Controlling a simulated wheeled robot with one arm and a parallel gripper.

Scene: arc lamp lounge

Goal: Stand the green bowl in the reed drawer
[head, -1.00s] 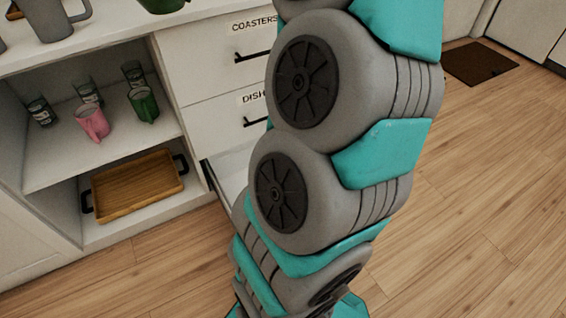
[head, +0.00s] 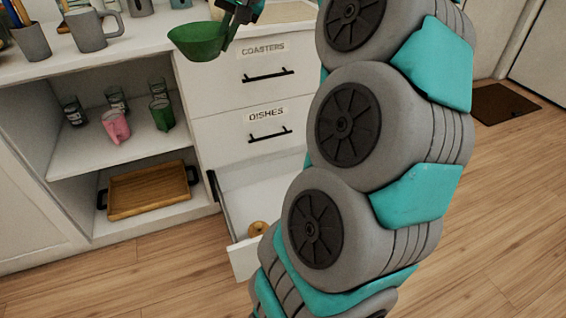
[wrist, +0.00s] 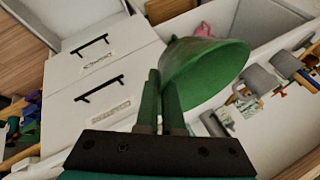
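The green bowl (head: 197,43) hangs in front of the counter edge, above and left of the drawer fronts. My gripper (head: 236,14) is shut on its rim at the right side. In the wrist view the two fingers (wrist: 163,105) pinch the edge of the bowl (wrist: 205,75), which is tilted in that picture. The bottom drawer (head: 245,259) is pulled open, below the shut drawers labelled COASTERS (head: 264,67) and DISHES (head: 268,130). A round tan item (head: 258,229) lies in it. No label on the open drawer is visible, and my arm hides its right part.
Left of the drawers, an open shelf holds a pink cup (head: 116,126), a green cup (head: 162,114), several glasses and a wooden tray (head: 148,190). Grey mugs (head: 88,29) stand on the counter (head: 140,45). The floor (head: 160,285) before the drawers is clear.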

